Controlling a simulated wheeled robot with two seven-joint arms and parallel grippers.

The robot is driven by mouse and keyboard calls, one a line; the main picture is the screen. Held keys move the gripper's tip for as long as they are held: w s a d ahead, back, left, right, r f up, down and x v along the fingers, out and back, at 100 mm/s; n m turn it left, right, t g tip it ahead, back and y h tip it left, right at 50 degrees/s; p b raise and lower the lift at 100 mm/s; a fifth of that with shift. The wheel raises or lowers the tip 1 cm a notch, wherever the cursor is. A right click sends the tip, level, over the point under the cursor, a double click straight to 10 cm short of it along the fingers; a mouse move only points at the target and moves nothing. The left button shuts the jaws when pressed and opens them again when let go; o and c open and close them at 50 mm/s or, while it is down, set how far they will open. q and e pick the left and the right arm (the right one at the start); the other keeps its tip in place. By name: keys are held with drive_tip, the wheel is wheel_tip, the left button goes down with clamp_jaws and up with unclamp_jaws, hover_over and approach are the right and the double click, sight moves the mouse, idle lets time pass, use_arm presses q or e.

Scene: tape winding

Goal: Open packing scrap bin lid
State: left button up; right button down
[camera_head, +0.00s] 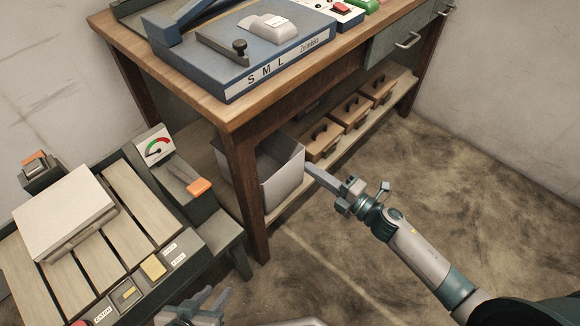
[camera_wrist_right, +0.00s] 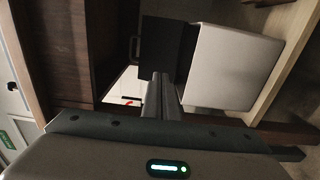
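The packing scrap bin (camera_head: 283,178) is a pale grey box on the low shelf under the workbench, behind its front leg. In the right wrist view its pale side (camera_wrist_right: 235,68) adjoins a dark panel with a handle (camera_wrist_right: 134,48), which looks like the lid; I cannot tell whether it is shut. My right gripper (camera_head: 311,170) reaches in from the right, with its tips beside the bin's right side. Its fingers are together, and they overlap the dark panel's edge in the wrist view (camera_wrist_right: 162,78); contact is unclear. My left gripper (camera_head: 200,305) is partly cut off at the bottom edge.
The wooden workbench (camera_head: 200,82) overhangs the bin. Several wooden boxes with dark handles (camera_head: 322,138) stand right of the bin on the shelf. A slatted station (camera_head: 110,235) with a gauge and buttons stands at the left. The floor (camera_head: 470,170) at the right is clear.

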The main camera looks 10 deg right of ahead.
drive_tip(key=v, duration=0.4)
drive_tip(key=shift+s+d, duration=0.25)
idle(0.8)
